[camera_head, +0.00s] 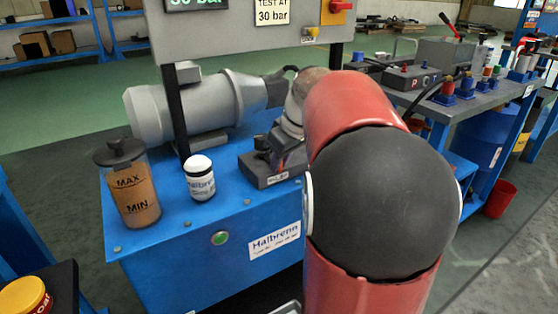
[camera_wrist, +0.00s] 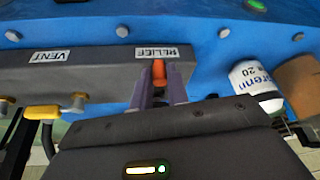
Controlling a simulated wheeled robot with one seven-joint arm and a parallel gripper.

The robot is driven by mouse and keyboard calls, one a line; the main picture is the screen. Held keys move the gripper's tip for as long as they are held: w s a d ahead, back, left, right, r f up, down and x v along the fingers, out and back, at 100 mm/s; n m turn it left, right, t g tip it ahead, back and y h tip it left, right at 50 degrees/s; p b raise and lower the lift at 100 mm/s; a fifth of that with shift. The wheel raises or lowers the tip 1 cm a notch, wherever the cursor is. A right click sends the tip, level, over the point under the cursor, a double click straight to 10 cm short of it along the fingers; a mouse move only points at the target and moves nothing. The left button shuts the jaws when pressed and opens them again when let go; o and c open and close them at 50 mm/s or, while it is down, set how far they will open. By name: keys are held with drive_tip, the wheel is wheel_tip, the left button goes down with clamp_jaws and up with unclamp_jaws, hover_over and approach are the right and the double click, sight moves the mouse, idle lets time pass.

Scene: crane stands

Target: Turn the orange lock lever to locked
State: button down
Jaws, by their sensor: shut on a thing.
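In the wrist view, the orange lock lever (camera_wrist: 158,71) shows as a small orange piece beside the RELIEF label on a grey block (camera_wrist: 104,72). My gripper (camera_wrist: 160,82) is shut on it, with one finger on each side. Most of the lever is hidden between the fingers, so its turn angle cannot be read. In the head view, my red and black arm hides the lever and most of the gripper. Part of the dark grey block (camera_head: 262,178) shows on the blue tank top.
A yellow-handled valve (camera_wrist: 42,112) sits by the VENT label. A white jar (camera_head: 200,178) and an oil container (camera_head: 133,190) stand left on the blue tank (camera_head: 175,262). A grey motor (camera_head: 190,105) lies behind. A grey panel (camera_head: 232,40) stands above.

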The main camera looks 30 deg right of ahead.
idle(0.3)
drive_tip(key=c, duration=1.4)
unclamp_jaws()
drive_tip(key=shift+o, duration=0.2)
drive_tip(key=v, duration=0.7)
drive_tip(key=shift+r+p, duration=0.3)
drive_tip(key=shift+p, duration=0.05)
drive_tip(key=shift+s+d, duration=0.1)
drive_tip(key=shift+s, duration=0.05)
drive_tip(key=s+a+f+m, duration=0.1)
drive_tip(key=s+a+f, duration=0.5)
drive_tip(key=s+a, duration=0.2)
drive_tip(key=s+a+f+m+t+h, duration=0.1)
drive_tip(key=s+a+f+m, duration=0.1)
drive_tip(key=s+a+f, duration=0.4)
drive_tip(key=s+a, duration=0.2)
drive_tip(key=a, duration=0.2)
drive_tip(key=shift+s+a, duration=0.3)
drive_tip(key=shift+s, duration=0.05)
